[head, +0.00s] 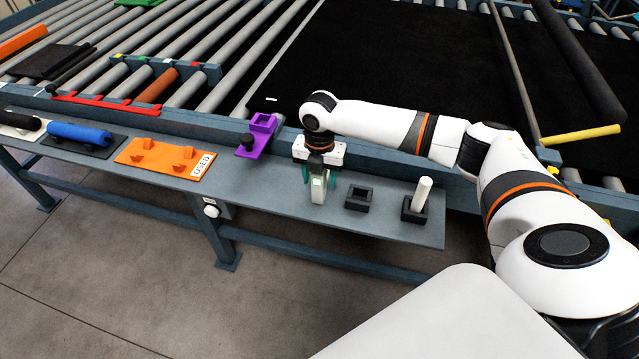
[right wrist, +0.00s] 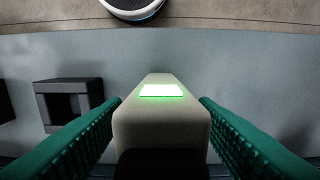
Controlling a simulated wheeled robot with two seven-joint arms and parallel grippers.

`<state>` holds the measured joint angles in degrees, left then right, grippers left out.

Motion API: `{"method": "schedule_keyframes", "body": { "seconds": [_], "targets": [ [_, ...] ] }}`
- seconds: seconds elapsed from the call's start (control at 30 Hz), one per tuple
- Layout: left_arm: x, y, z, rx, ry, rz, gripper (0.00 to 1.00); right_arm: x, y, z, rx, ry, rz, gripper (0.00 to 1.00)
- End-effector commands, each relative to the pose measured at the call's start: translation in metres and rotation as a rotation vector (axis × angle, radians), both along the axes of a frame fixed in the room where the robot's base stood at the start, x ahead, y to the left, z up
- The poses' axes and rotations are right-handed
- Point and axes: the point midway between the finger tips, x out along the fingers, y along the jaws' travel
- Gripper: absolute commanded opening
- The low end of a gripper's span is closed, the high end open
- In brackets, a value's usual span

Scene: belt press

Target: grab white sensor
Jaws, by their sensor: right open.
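The white sensor (head: 318,188) is a pale upright block with a lit green-white screen on the grey shelf. In the right wrist view the sensor (right wrist: 160,125) stands between my two green fingers, with a narrow gap on each side. My right gripper (head: 318,174) is open and reaches down around the sensor's upper part from the belt side. The sensor's far side is hidden by the gripper. My left gripper is in neither view.
To the right on the shelf (head: 285,205) are an empty black holder (head: 359,206) and a black holder with a white cylinder (head: 422,194). To the left are a purple holder (head: 258,136), an orange plate marked USED (head: 150,155) and a blue roller (head: 80,134). The conveyor frame runs behind.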

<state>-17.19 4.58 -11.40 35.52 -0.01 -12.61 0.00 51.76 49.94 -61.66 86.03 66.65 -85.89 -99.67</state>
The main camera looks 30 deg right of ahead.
Motion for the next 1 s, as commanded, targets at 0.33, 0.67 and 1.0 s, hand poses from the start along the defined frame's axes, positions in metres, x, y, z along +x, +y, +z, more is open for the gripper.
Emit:
{"method": "schedule_keyframes", "body": {
  "seconds": [0.33,0.67,1.0],
  "targets": [
    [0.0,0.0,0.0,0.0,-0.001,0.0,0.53,0.0,0.0,0.0,0.0,0.0,0.0,0.23],
    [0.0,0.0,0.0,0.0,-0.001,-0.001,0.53,0.0,0.0,0.001,0.0,-0.001,-0.001,0.0],
    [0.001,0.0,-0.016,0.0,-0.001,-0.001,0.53,0.002,0.0,0.042,0.001,-0.006,0.0,0.0]
  ]
}}
